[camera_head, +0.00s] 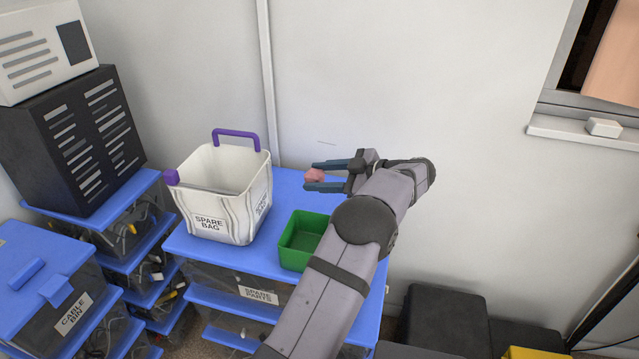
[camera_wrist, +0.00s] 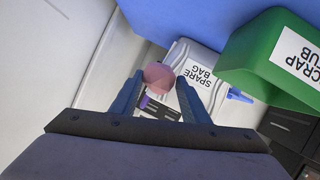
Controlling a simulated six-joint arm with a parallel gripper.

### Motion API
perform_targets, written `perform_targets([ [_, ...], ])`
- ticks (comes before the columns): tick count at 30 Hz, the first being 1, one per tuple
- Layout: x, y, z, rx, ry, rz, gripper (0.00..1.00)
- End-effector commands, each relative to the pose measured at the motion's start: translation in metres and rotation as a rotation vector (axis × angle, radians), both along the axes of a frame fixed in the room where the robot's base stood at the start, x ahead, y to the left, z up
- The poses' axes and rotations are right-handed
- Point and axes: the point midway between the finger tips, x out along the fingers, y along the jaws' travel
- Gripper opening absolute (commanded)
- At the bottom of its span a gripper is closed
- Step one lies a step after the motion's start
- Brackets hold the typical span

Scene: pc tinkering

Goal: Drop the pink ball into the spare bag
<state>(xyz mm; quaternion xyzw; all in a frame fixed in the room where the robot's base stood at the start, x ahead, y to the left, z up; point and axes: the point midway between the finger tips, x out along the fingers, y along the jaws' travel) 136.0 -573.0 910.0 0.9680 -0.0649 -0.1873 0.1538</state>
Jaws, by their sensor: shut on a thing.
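The pink ball (camera_head: 314,175) is held between the fingertips of my gripper (camera_head: 312,176), which is shut on it. In the wrist view the pink ball (camera_wrist: 158,77) shows between the two blue-grey fingers of my gripper (camera_wrist: 158,88). The spare bag (camera_head: 222,192) is white with purple handles and an open top, upright on the blue surface to the left of my gripper. Its labelled side also shows in the wrist view (camera_wrist: 204,64), beyond the ball. The ball is outside the bag, to its right in the head view.
A green scrap tub (camera_head: 296,258) stands right of the bag, in front of my gripper, on the blue-topped spare parts drawers (camera_head: 225,260). A black box (camera_head: 75,140) and a cable bin (camera_head: 60,300) are at left. A wall (camera_head: 400,80) rises behind.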

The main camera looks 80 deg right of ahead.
Motion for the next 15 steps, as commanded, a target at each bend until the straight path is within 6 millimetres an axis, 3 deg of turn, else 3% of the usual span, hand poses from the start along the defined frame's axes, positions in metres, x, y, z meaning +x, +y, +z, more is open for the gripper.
perform_targets([
  [10, 0.001, 0.000, 0.002, 0.000, 0.000, 0.002, 0.21],
  [15, 0.012, 0.002, 0.017, -0.001, 0.001, 0.021, 0.21],
])
